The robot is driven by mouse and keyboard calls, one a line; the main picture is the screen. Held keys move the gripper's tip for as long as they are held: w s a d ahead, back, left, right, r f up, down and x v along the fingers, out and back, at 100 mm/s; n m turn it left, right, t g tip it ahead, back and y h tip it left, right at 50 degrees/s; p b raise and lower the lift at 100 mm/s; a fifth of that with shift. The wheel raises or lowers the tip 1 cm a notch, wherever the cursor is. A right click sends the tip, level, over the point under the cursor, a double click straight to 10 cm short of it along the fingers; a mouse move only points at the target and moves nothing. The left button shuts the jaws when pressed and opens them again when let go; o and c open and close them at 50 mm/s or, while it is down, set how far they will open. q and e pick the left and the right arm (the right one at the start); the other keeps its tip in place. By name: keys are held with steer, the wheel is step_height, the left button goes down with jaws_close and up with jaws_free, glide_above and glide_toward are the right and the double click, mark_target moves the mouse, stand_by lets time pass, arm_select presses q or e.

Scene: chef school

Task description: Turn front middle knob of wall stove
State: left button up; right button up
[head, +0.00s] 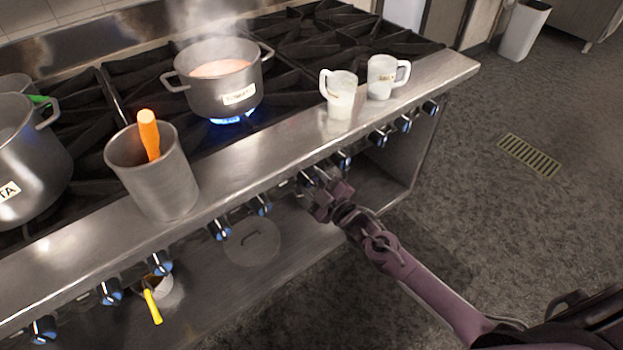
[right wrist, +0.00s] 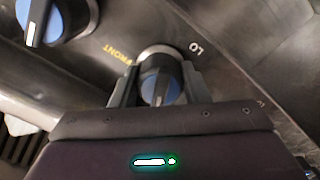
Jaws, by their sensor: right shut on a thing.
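The wall stove (head: 262,160) has a row of black and blue knobs along its front edge. My right gripper (head: 313,178) is at the stove's front, at a knob near the middle right of the row. In the right wrist view my gripper (right wrist: 156,92) has one finger on each side of a blue and black knob (right wrist: 160,84) and is shut on it. The words FRONT and LO are printed beside this knob. In the head view the gripper mostly hides it. My left gripper is not in view.
A steaming pot (head: 224,85) sits over a blue flame. Two white mugs (head: 341,95) and a metal container (head: 160,185) with an orange-handled tool stand near the stove's front edge. Another knob (right wrist: 55,18) is close by. Open floor (head: 500,230) lies at the right.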

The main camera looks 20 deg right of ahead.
steer(key=m, duration=0.5)
steer(key=shift+f+p, duration=0.1)
steer(key=shift+p, duration=0.3)
steer(key=shift+m, duration=0.3)
steer(key=o, duration=1)
steer(key=shift+c, duration=0.2)
steer(key=shift+s, duration=0.1)
steer(key=v, duration=0.7)
steer(key=shift+s, duration=0.3)
steer(key=shift+d, duration=0.1)
